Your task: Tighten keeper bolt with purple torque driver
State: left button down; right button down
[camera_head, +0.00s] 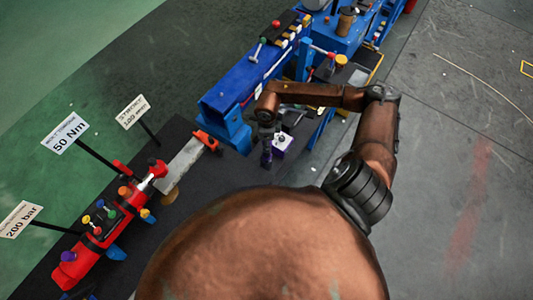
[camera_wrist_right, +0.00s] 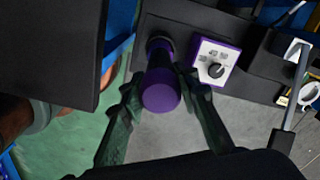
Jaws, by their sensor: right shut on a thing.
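The purple torque driver (camera_wrist_right: 161,92) is between the fingers of my right gripper (camera_wrist_right: 163,84) in the right wrist view. The gripper is shut on it, and its purple end faces the camera. Its far end is by a dark round ring on a black surface; I cannot tell whether it still sits in a holder. In the head view my right gripper (camera_head: 266,142) points down, with the driver (camera_head: 266,158) below it. A white and purple box with a dial (camera_wrist_right: 213,64) is right beside the driver; it also shows in the head view (camera_head: 282,143). I cannot make out the keeper bolt. My left gripper is not in view.
A red fixture (camera_head: 100,232) with coloured knobs stands at the lower left. Signs read 50 Nm (camera_head: 65,133), 200 bar (camera_head: 19,219) and, less clearly, a stroke (camera_head: 132,112). Blue machinery (camera_head: 245,85) lies behind my arm. Open floor (camera_head: 455,110) is at right.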

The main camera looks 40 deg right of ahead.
jog(key=shift+w+r, duration=0.1)
jog(key=shift+r, duration=0.1)
jog(key=shift+r+p, duration=3.1)
jog(key=shift+r, duration=2.45)
jog(key=shift+a, duration=0.15)
